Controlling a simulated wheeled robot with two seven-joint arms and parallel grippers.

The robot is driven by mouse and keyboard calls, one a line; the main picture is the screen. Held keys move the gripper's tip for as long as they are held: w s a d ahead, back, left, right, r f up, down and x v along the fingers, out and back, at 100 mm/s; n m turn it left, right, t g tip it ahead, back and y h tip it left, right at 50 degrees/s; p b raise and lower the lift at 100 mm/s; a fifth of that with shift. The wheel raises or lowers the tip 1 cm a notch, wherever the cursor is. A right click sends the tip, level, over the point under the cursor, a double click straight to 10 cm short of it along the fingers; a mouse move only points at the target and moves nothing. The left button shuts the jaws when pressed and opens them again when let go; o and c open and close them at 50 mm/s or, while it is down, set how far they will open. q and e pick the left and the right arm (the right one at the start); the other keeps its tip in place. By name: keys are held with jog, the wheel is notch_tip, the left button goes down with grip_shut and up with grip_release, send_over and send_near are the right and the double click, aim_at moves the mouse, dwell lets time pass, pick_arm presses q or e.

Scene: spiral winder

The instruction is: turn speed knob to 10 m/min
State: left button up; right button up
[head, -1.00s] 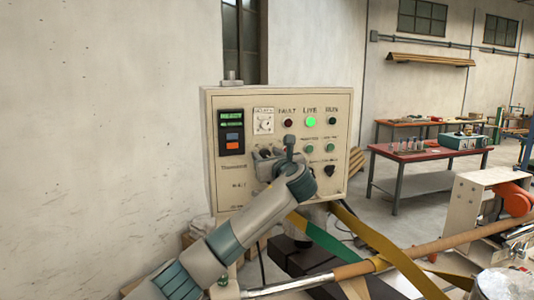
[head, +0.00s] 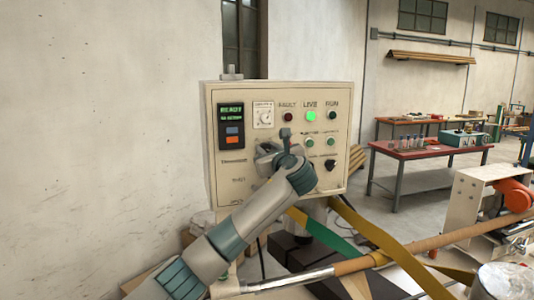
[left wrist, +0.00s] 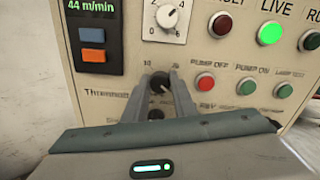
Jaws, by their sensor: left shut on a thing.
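My left gripper (head: 266,150) is at the front of the beige control panel (head: 340,100). In the left wrist view its two fingers (left wrist: 161,90) are shut on a small black knob (left wrist: 160,80), one finger on each side. The knob has scale marks around it, one reading 10; its pointer is too unclear to read. The green display (left wrist: 90,7) above left reads 44 m/min. In the head view the gripper and wrist hide the knob. My right gripper is not in view.
A white dial (left wrist: 168,20) sits just above the knob. Red and green buttons (left wrist: 205,82) lie to its right, and blue and orange buttons (left wrist: 92,37) to its left. A lit green LIVE lamp (head: 311,117) is at the top. Yellow straps (head: 375,235) and a long tube run below.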

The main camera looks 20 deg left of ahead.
pick_arm(q)
jog(key=n+b, duration=0.3)
jog(key=n, duration=0.1)
jog(key=shift+f, duration=0.2)
jog(key=n+b, duration=0.4)
jog(key=shift+n, duration=0.4)
jog(key=n+b, duration=0.3)
jog(key=n, duration=0.1)
jog(key=n+b, duration=0.2)
jog(key=n, duration=0.3)
jog(key=shift+f+b, duration=0.1)
jog(key=shift+b, duration=0.3)
jog(key=n+b, duration=0.2)
jog(key=n, duration=0.2)
jog(key=shift+n, duration=0.3)
jog(key=n+b, duration=0.1)
jog(key=n, duration=0.4)
jog(key=shift+n, duration=0.6)
jog(key=n, duration=0.3)
jog(key=shift+n, duration=1.4)
